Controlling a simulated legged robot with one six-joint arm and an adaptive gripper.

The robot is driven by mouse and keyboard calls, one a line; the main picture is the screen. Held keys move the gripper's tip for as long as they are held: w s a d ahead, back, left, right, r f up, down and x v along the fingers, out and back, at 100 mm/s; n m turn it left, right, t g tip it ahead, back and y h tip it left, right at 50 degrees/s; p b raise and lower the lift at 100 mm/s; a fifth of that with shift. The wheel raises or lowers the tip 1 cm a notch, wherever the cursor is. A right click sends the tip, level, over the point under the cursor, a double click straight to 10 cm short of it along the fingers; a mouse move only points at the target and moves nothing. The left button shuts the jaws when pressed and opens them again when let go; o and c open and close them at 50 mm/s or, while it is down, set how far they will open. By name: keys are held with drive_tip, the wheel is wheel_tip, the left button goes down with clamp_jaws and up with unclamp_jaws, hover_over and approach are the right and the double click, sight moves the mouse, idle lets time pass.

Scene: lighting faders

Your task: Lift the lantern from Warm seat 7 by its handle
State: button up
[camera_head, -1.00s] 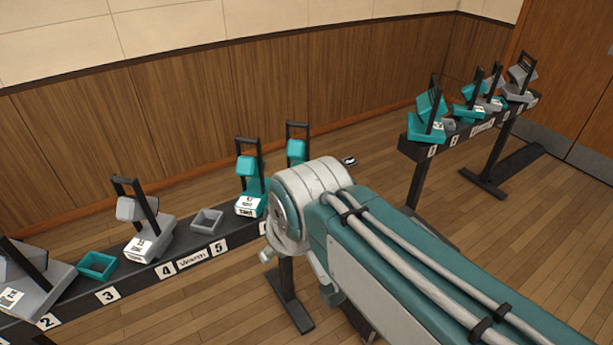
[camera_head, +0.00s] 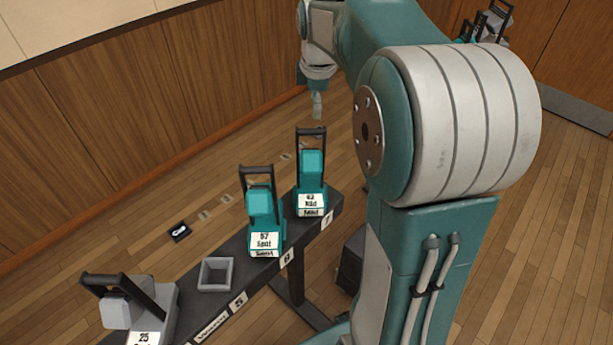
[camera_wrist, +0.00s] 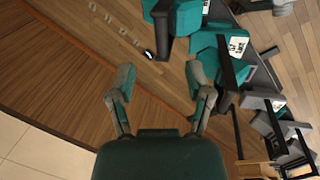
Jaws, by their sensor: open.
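The lantern at seat 7 (camera_head: 311,178) is teal with a white label and stands upright at the far end of the dark rack. Its black handle (camera_head: 311,131) rises above it as an upright loop. My gripper (camera_head: 317,104) shows just above that handle in the head view, apart from it; the depth between them is unclear. In the wrist view my gripper (camera_wrist: 160,84) is open, with nothing between its fingers. Teal lanterns with dark handles show beyond and right of the fingers there; I cannot tell which is the seat 7 one.
A teal lantern (camera_head: 263,222) stands at seat 6, close beside seat 7. An empty grey tray (camera_head: 216,274) is at seat 5, and a grey lantern (camera_head: 134,303) stands nearer. A small black object (camera_head: 180,231) lies on the floor. A second group of lanterns (camera_head: 486,22) stands farther back.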

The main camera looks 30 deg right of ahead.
sight(311, 129)
drive_tip(key=f, duration=0.4)
drive_tip(key=shift+w+d+f, duration=0.1)
drive_tip(key=shift+w, duration=0.25)
drive_tip(key=shift+w+a+f, duration=0.15)
drive_tip(key=shift+a+f, duration=0.3)
drive_tip(key=shift+f, duration=0.1)
drive_tip(key=f, duration=0.3)
drive_tip(key=shift+w+d+f, duration=0.25)
drive_tip(key=shift+w+f, duration=0.05)
drive_tip(key=shift+w, duration=0.1)
drive_tip(key=shift+w+d+f, duration=0.1)
drive_tip(key=shift+d+f, duration=0.25)
drive_tip(key=shift+f, duration=0.05)
drive_tip(key=shift+a+r, duration=0.1)
drive_tip(key=shift+a, duration=0.2)
clamp_jaws()
